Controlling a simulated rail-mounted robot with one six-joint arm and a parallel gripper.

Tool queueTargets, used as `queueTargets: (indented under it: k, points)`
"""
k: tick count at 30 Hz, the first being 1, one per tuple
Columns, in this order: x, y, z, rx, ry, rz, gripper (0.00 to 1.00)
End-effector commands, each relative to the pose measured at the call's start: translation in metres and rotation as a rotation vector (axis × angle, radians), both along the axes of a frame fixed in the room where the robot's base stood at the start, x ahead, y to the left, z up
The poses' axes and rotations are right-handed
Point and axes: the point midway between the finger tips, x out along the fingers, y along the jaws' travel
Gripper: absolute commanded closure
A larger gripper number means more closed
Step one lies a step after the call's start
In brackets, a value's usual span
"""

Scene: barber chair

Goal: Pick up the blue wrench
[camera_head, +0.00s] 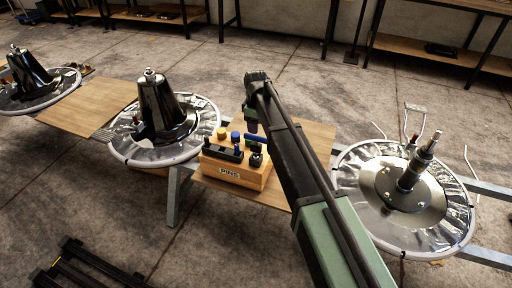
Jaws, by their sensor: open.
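My gripper (251,126) is at the far end of my arm, pointing down close above the back right of a wooden block labelled "PINS" (228,174). It is small and dark in this view; its jaws are open, and I see nothing held in them. A blue piece (254,138) shows at the block's back right, just under my gripper, and may be the blue wrench; its full shape is hidden or too small to tell. I cannot tell whether the gripper touches it.
The block also holds a yellow-topped piece (222,133), a blue-topped piece (235,136) and black parts. It stands on a wooden board (318,136). Round metal chair bases stand on both sides, one at right (440,235) with an upright post, one at left (205,118) with a black cone.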

Motion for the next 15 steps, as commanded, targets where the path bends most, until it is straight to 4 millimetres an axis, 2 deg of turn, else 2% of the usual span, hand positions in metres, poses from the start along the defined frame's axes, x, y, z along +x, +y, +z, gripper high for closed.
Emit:
queueTargets:
  k: [1,4,6,11,15]
  points:
    - [0.0,0.0,-0.02,0.0,0.0,-0.001,0.46]
    - [0.0,0.0,-0.042,0.0,0.0,-0.001,0.46]
    - [0.0,0.0,-0.05,0.0,0.0,-0.002,0.46]
    - [0.0,0.0,-0.048,0.0,0.0,-0.002,0.46]
    - [0.0,0.0,-0.071,0.0,0.0,-0.003,0.46]
